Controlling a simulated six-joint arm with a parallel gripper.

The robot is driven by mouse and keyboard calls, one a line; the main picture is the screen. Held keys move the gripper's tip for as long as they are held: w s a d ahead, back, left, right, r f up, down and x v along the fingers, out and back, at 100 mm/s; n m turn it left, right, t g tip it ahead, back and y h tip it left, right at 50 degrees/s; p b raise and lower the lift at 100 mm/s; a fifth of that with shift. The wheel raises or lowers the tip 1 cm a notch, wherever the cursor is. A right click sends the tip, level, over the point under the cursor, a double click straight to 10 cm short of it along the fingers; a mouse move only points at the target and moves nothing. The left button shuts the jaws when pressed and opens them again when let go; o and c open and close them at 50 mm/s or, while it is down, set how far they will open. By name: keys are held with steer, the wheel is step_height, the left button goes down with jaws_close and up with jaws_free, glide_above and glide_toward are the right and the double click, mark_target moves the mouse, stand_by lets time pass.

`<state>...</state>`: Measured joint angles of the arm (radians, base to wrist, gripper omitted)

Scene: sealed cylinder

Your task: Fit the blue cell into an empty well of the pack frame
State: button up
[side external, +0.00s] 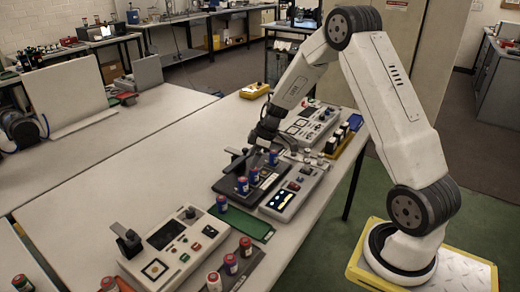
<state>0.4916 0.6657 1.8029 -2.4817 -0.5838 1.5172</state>
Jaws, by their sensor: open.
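My gripper (263,143) is pointed down above the black plate (228,182) near the middle of the bench. It is open, and its fingertips are small and dark here. A blue cell with a red top (273,158) stands just below and right of it; I cannot tell whether they touch. One more blue cell (221,203) stands on a green board (250,225). I cannot make out which part is the pack frame, or any empty wells.
A white control box (205,222) with a screen lies in front. Another control box (277,200) lies right of the plate. A dark rack (245,270) with several red and white-topped cells is at the front edge. The left bench (75,165) has clear room.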

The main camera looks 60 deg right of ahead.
steer(key=shift+a, duration=0.1)
stand_by(0.3)
steer(key=w+a+r+m+t+h, duration=0.1)
steer(key=a+r+m+t+h, duration=0.2)
steer(key=a+r, duration=0.45)
steer(key=s+a+f+m+g, duration=0.1)
steer(key=s+a+m+g, duration=0.1)
steer(key=s+a, duration=0.3)
steer(key=s+a+f+m+g, duration=0.1)
steer(key=s+a, duration=0.4)
steer(key=s, duration=0.8)
steer(key=shift+s+m+g, duration=0.3)
steer(key=shift+m+g, duration=0.1)
steer(key=shift+g, duration=0.2)
